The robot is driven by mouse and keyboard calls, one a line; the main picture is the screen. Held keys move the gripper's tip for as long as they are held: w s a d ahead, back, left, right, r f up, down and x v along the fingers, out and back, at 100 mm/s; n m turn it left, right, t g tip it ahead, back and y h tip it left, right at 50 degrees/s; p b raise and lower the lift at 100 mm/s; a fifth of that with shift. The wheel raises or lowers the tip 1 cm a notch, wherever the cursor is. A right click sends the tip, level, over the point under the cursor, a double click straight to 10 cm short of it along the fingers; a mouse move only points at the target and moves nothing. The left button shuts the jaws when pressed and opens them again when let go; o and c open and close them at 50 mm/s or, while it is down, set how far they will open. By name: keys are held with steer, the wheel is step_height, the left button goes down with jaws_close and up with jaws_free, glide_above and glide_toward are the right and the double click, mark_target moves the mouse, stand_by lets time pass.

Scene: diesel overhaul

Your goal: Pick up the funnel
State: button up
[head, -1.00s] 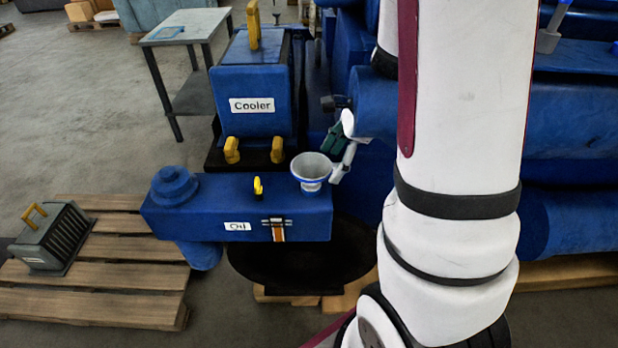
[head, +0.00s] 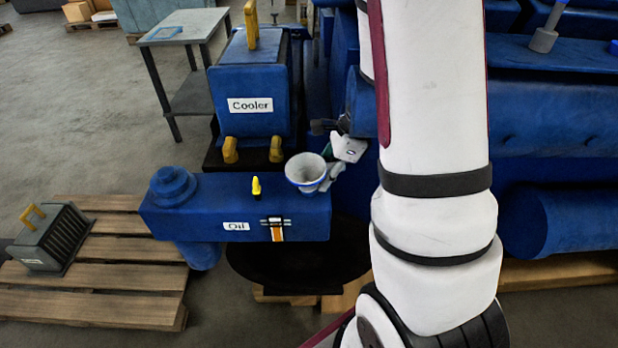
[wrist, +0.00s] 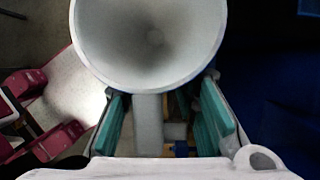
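The pale grey-white funnel (head: 306,168) is at the right end of the blue oil box (head: 200,205), its wide mouth facing up and a blue band below. It looks slightly tilted; whether its spout still sits in the box is hidden. In the wrist view the funnel's round mouth (wrist: 150,40) fills the top middle, with a pale straight part below it. My gripper (head: 336,168) is right beside the funnel on its right. In the wrist view its green-padded fingers (wrist: 165,118) stand apart on either side of the pale part, with a visible gap at the right.
A yellow-handled blue cooler (head: 250,95) stands behind the oil box. A small yellow handle (head: 256,186) rises from the box top. A wooden pallet (head: 110,290) with a grey finned part (head: 50,238) lies at left. Blue engine pipes (head: 560,120) crowd the right.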

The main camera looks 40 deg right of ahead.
mark_target(328, 165)
jaws_close()
steer(key=shift+s+a+f, duration=0.1)
steer(key=shift+a, duration=0.1)
steer(key=shift+r, duration=0.4)
steer(key=r, duration=0.3)
steer(key=shift+s, duration=0.25)
steer(key=s+a+r+p, duration=0.1)
steer(key=s+p, duration=0.5)
steer(key=s, duration=0.9)
steer(key=shift+s+a+r+p, duration=0.15)
steer(key=shift+r+p, duration=0.2)
steer(key=shift+p, duration=0.05)
